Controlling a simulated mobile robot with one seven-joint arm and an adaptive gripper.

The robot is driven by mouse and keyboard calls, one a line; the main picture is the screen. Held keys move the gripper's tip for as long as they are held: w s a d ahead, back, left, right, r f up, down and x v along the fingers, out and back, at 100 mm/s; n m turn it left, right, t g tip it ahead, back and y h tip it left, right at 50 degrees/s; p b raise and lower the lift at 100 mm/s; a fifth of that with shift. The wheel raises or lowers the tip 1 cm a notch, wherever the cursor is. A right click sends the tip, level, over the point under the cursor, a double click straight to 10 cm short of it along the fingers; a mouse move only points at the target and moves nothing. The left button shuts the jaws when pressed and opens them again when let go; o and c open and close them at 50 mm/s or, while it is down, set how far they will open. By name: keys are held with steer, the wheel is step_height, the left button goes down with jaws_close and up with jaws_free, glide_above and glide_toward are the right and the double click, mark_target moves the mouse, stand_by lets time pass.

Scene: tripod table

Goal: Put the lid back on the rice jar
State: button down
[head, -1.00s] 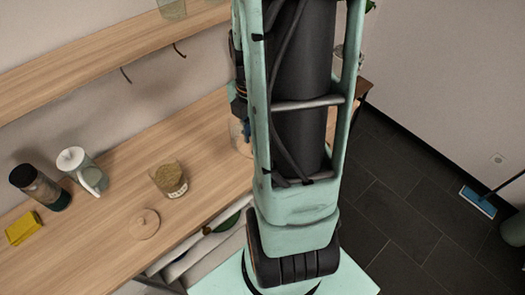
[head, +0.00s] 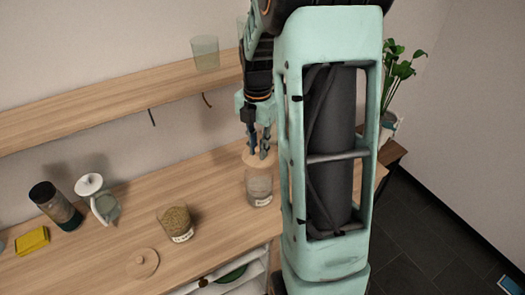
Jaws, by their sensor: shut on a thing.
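My gripper (head: 261,152) points down and is shut on a round wooden lid (head: 255,160) at the mouth of a clear glass jar (head: 259,188). The jar has pale contents and a small label. I cannot tell whether the lid is seated on the rim or just above it. A second glass jar (head: 175,224), open and filled with greenish-brown grains, stands to the left. Another wooden lid (head: 142,263) with a knob lies flat on the table in front of it. The labels are too small to read.
The wooden table (head: 95,240) also bears a dark shaker (head: 55,206), a glass pitcher with a white top (head: 98,200) and a yellow sponge (head: 32,240). A shelf (head: 120,92) with a glass (head: 205,52) runs above. A plant (head: 398,65) stands at the right.

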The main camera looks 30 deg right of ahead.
steer(key=shift+f+b, duration=2.1)
steer(key=shift+f, duration=1)
steer(key=shift+f, duration=0.15)
steer(key=c, duration=1.3)
jaws_free()
steer(key=shift+r+p, duration=2.55)
steer(key=shift+r, duration=1)
steer(key=shift+c, duration=0.3)
